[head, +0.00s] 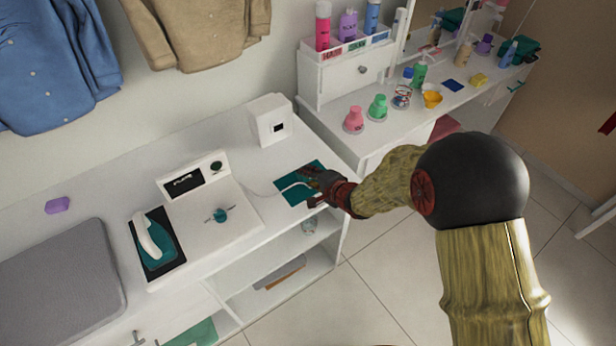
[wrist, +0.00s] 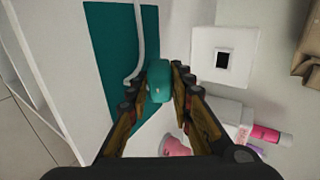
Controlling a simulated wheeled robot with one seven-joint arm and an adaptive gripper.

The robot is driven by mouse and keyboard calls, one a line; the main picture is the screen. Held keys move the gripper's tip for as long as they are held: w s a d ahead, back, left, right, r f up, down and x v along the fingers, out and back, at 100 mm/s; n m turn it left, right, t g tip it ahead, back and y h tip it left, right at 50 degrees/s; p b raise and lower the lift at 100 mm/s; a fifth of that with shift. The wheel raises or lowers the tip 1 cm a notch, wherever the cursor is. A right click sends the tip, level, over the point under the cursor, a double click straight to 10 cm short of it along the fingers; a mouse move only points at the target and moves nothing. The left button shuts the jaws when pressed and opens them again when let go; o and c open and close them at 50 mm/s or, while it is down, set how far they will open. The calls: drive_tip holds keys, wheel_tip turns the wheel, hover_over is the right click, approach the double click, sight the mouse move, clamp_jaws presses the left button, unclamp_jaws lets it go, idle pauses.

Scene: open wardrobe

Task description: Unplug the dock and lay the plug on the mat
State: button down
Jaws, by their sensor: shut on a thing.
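My gripper (head: 312,187) is over the teal mat (head: 291,196) at the right end of the white counter. In the wrist view my gripper (wrist: 159,84) is shut on the teal plug (wrist: 158,76), which sits between the two fingers. A white cable (wrist: 138,45) runs from the plug across the mat (wrist: 106,50). I cannot tell whether the plug touches the mat. The white dock (head: 220,205) with a teal dial stands left of the mat. A white box (head: 266,112) with an empty black socket (head: 278,128) stands behind the mat; it also shows in the wrist view (wrist: 204,55).
A grey ironing pad (head: 60,285) and a purple block (head: 57,205) lie at the left. Pink and green cups (head: 354,120) and bottles crowd the vanity at the right. Shirts hang above.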

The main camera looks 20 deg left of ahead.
drive_tip(key=c, duration=1.5)
unclamp_jaws()
drive_tip(key=shift+c, duration=0.2)
drive_tip(key=o, duration=0.4)
drive_tip(key=shift+f, duration=0.1)
drive_tip(key=shift+c, duration=0.2)
wheel_tip(320, 180, up, 7)
drive_tip(key=s+d+p, duration=0.2)
drive_tip(key=p, duration=0.6)
drive_tip(key=shift+d, duration=0.3)
drive_tip(key=shift+s, duration=0.1)
